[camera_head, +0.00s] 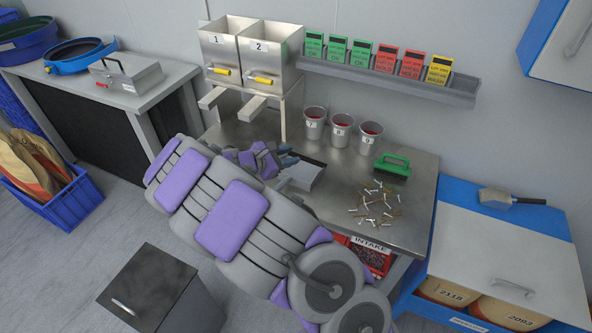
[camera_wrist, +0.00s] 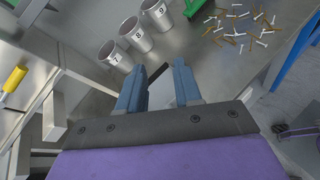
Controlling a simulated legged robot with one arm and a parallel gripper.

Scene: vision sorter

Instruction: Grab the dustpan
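A light grey dustpan (camera_head: 304,178) with a black strip along its far edge lies on the steel table, just right of my gripper (camera_head: 287,160). In the wrist view my gripper (camera_wrist: 158,78) has its two blue-grey fingers apart, with a clear gap between them. Part of the dustpan (camera_wrist: 160,95) and a black piece of it show in that gap, beyond or below the fingers. I cannot tell whether the fingers touch it. Its handle is not clearly visible; my arm covers part of that area.
Numbered metal cups (camera_head: 341,130) stand behind the dustpan. A green brush (camera_head: 393,165) and scattered small pieces (camera_head: 374,203) lie to the right. A two-bin hopper (camera_head: 250,55) stands back left. A scoop (camera_head: 510,198) lies on the right-hand cabinet.

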